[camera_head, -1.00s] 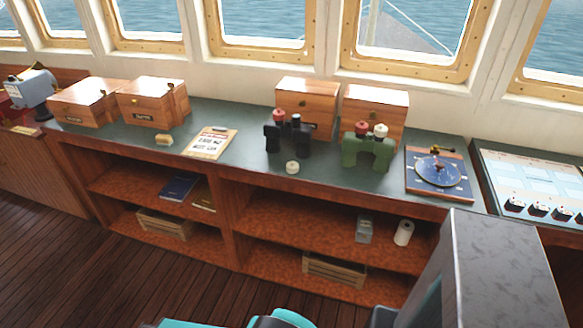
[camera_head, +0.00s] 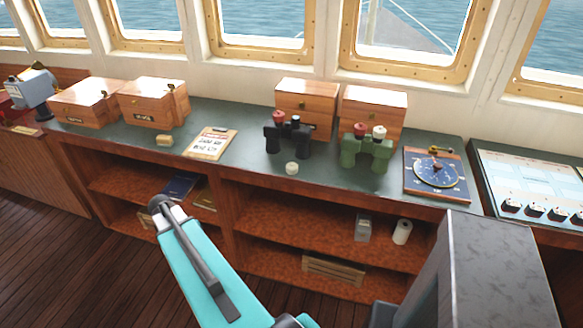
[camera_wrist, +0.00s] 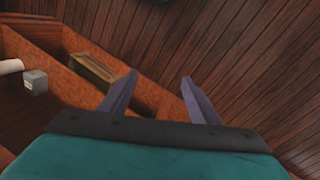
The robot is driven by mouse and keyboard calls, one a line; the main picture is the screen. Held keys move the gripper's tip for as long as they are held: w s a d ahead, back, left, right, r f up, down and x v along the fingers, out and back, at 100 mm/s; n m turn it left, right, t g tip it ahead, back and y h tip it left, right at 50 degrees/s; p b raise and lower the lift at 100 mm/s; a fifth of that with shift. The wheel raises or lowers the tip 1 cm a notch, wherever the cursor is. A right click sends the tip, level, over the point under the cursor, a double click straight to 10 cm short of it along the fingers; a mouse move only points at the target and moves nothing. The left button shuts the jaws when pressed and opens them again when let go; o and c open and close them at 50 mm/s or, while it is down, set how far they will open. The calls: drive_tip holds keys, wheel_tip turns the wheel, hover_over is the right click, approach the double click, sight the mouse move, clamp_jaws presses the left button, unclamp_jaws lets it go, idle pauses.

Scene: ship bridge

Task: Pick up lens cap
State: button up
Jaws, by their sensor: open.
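A small round white cap (camera_head: 291,168), which looks like the lens cap, lies on the green counter top (camera_head: 240,165) near its front edge. It is just in front of the black binoculars (camera_head: 287,137), which have a red cap on one eyepiece. Green binoculars (camera_head: 366,152) stand to the right, with one red and one white cap on top. My gripper (camera_wrist: 158,80) is open and empty in the wrist view, its two fingers apart, facing the lower shelves and the floor. The lens cap does not show in the wrist view. The fingers cannot be made out in the head view.
Wooden boxes (camera_head: 153,104) stand along the back of the counter. A clipboard (camera_head: 210,143) lies left of the cap, and a dial instrument (camera_head: 436,175) sits at the right. Shelves below hold a wooden crate (camera_wrist: 93,68) and a white roll (camera_head: 402,232). The counter around the cap is clear.

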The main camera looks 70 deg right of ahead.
drive_tip(key=s+d+r+m, duration=0.4)
drive_tip(key=s+d+r, duration=0.2)
drive_tip(key=d+r, duration=0.4)
drive_tip(key=s+d+r+m+h+p, duration=0.1)
drive_tip(key=s+d+r+m, duration=0.3)
drive_tip(key=d+r, duration=0.6)
drive_tip(key=s+d+r+m+h+p, duration=0.1)
drive_tip(key=s+d+r+m, duration=0.4)
drive_tip(key=d+r, duration=0.5)
wheel_tip(320, 180, up, 3)
drive_tip(key=s, duration=0.2)
drive_tip(key=shift+s+d+r, duration=0.15)
drive_tip(key=shift+s+d, duration=0.05)
drive_tip(key=shift+s, duration=0.2)
drive_tip(key=p, duration=0.3)
hover_over(291, 164)
drive_tip(key=w+a, duration=0.1)
drive_tip(key=w, duration=0.1)
drive_tip(key=shift+a+f, duration=0.2)
drive_tip(key=shift+f, duration=3.8)
drive_tip(key=shift+s+f, duration=0.15)
